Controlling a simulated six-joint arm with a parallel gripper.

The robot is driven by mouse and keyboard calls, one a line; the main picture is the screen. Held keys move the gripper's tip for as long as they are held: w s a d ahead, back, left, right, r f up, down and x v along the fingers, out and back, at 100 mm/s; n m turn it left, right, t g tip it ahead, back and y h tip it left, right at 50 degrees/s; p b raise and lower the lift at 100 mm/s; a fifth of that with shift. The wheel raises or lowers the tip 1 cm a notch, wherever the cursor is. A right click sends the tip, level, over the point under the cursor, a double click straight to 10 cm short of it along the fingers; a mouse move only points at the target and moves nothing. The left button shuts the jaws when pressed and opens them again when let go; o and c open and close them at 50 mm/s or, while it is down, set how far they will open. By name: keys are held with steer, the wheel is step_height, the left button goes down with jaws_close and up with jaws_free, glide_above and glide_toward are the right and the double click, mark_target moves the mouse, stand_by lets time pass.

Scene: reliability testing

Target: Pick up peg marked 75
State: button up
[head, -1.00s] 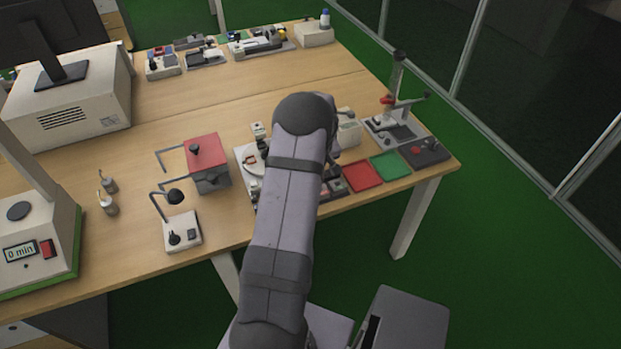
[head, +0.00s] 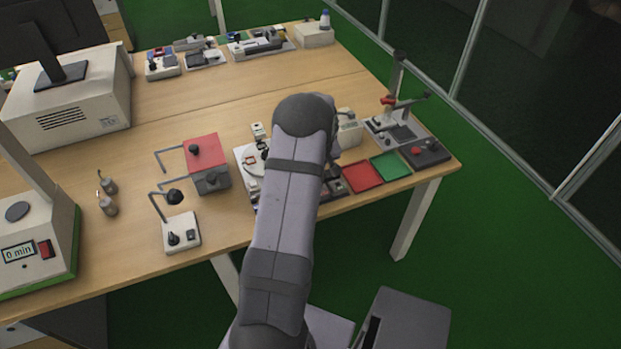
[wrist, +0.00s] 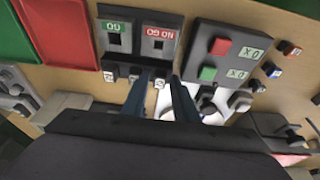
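In the wrist view, several small pegs with white labelled ends sit in a row on the dark front of the GO / NO GO gauge block. The marks are too blurred for me to read 75 on any of them. One labelled peg end (wrist: 160,83) lies between the fingers of my gripper (wrist: 163,80). The two dark blue fingers stand apart with a gap between them, and I see no clear contact with the peg. In the head view my own arm hides the gripper and the pegs.
The GO / NO GO block (wrist: 137,42) stands just beyond the fingertips. A panel with red and green buttons (wrist: 229,52) is close on the right. A red tray (head: 362,176) and a green tray (head: 390,166) lie beside the work area. A lever press (head: 398,110) stands behind them.

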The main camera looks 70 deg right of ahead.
jaws_close()
steer(key=shift+r, duration=0.15)
steer(key=shift+r+p, duration=1.5)
steer(key=shift+r, duration=0.85)
